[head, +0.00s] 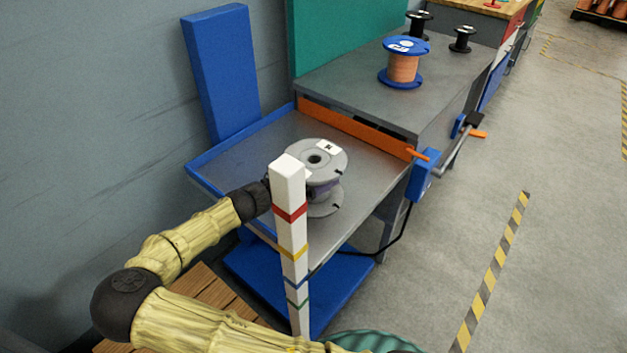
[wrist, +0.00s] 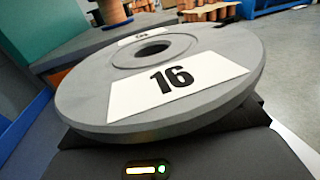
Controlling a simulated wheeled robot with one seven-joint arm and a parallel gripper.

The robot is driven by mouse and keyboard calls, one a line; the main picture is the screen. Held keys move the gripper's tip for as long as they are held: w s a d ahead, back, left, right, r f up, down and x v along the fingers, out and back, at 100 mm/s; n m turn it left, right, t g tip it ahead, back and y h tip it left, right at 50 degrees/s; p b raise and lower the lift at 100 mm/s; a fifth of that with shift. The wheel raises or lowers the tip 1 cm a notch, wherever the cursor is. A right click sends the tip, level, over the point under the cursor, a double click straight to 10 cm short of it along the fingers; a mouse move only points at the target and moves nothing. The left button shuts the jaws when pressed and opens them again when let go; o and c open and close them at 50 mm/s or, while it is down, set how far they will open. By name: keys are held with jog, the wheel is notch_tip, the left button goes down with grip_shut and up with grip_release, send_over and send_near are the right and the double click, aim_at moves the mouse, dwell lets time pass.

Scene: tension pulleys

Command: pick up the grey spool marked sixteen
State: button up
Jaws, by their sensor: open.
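The grey spool marked 16 (head: 327,158) stands upright on the grey shelf with blue edging, its white label on the top flange. Dark purplish winding shows between its flanges. The white post hides part of its left side. In the wrist view its top flange (wrist: 190,100) fills the middle, with "16" facing me. My gripper (head: 266,193) is open, at the spool's left side at about winding height, partly behind the post. In the wrist view the dark gripper body (wrist: 150,160) lies below the flange, which hides the fingertips; I cannot tell whether they touch the spool.
A white post with coloured bands (head: 291,225) stands in front of the spool, close to my arm. An orange bar (head: 350,128) borders the shelf's back. A blue spool with copper winding (head: 403,67) and two small black spools stand on the higher grey bench (head: 340,80).

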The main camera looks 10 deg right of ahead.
jog(key=shift+c, duration=0.3)
jog(key=c, duration=1.2)
notch_tip(320, 180, up, 10)
jog(key=p, duration=0.4)
jog(key=shift+c, duration=0.2)
jog(key=shift+r, duration=0.1)
